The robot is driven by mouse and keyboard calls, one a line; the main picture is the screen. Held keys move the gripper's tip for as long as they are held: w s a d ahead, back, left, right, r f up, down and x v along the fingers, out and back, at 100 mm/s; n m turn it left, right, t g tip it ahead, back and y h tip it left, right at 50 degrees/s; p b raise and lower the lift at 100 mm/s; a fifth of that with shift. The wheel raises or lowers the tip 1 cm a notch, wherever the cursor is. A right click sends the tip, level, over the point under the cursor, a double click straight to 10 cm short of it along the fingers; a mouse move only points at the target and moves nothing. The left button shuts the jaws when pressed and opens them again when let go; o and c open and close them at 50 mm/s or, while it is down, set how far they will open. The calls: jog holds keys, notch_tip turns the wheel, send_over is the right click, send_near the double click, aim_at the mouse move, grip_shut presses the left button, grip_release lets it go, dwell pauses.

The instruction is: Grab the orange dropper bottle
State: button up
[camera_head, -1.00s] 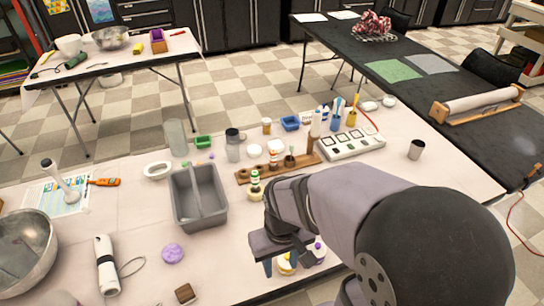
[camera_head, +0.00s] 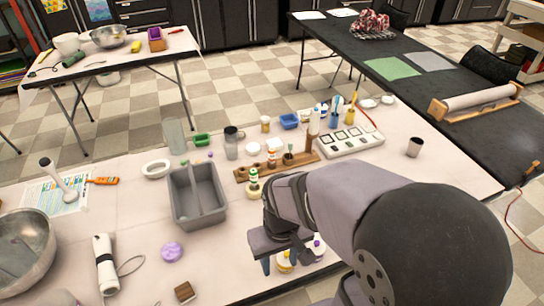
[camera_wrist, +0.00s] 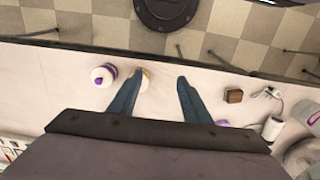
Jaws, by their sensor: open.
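Small bottles with coloured labels stand at the wooden rack in the head view, one with orange-red and green bands (camera_head: 254,181) near its front left and one with an orange-red label (camera_head: 272,159) in it. A small amber jar or bottle (camera_head: 265,124) stands behind the rack. I cannot tell which is the orange dropper bottle. My gripper (camera_head: 286,266) is open and empty at the table's near edge, in front of the rack and apart from all of these. In the wrist view my gripper (camera_wrist: 160,78) points down over the table, with its two fingers spread.
A yellow-and-white item (camera_head: 284,263) sits by my fingers; a white-and-purple item (camera_wrist: 103,75) is left of them in the wrist view. A grey divided basin (camera_head: 180,205), purple soap (camera_head: 172,252) and brown block (camera_head: 184,292) lie left.

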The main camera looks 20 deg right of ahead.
jog(key=n+t+h+b, duration=0.2)
jog(key=n+t+b, duration=0.9)
jog(key=n, duration=1.4)
send_near(271, 151)
notch_tip(271, 151, down, 3)
jog(key=s+a+g+b, duration=0.1)
jog(key=s+a, duration=0.1)
jog(key=w+n+t+b, duration=0.1)
jog(key=w+n, duration=0.1)
jog(key=w+d+f+n+b, duration=0.1)
jog(key=w+n+b, duration=0.1)
jog(key=n, duration=0.1)
jog(key=w+d+n+t+b, duration=0.1)
jog(key=w+n+b, duration=0.1)
jog(key=shift+w+d+f+t, duration=0.15)
jog(key=shift+d+f+t, duration=0.1)
jog(key=shift+f+t, duration=0.05)
jog(key=shift+w+d+n+t+b, duration=0.2)
jog(key=shift+w+n+b, duration=0.15)
jog(key=shift+n, duration=0.3)
jog(key=shift+w+d+n+t+b, duration=0.2)
jog(key=shift+w+n, duration=0.2)
jog(key=shift+n, duration=0.25)
jog(key=shift+p+x, duration=1.25)
jog(key=shift+x, duration=2.4)
jog(key=shift+d, duration=0.15)
grip_shut()
